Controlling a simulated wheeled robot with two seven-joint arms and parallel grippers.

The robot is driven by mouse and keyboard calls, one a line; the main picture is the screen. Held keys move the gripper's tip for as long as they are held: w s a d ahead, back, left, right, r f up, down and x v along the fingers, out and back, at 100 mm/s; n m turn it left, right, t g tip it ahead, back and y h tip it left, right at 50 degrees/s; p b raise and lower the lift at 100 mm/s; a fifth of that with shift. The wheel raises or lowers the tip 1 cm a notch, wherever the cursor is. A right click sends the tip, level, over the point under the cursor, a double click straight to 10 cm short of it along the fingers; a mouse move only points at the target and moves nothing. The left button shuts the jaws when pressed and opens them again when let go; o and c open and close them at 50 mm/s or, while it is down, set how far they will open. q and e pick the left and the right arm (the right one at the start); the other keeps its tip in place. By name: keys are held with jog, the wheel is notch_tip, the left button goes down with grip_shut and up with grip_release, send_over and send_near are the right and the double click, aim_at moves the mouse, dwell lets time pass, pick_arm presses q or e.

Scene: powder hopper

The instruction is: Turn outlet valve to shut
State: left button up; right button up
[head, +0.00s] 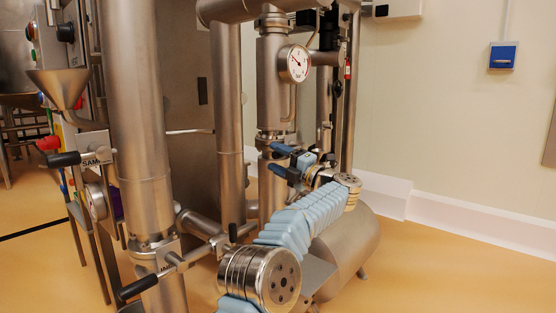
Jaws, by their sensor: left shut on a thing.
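My left gripper (287,162) is at the middle of the picture, at the piping below the round gauge. Its dark blue and black fingers point left, against the vertical steel pipe. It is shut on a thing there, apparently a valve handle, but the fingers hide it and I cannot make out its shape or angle. No label for the outlet valve is readable. My right gripper is not in view.
A pressure gauge (295,64) sits above the gripper. A black-handled valve (138,287) is on the lower left pipe, and another black handle (64,160) is beside a sampling label. A steel funnel (58,88) stands at the left. The floor at right is clear.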

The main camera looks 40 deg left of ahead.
pick_arm(q)
jog(key=v, duration=1.3)
jog(key=shift+d, duration=0.45)
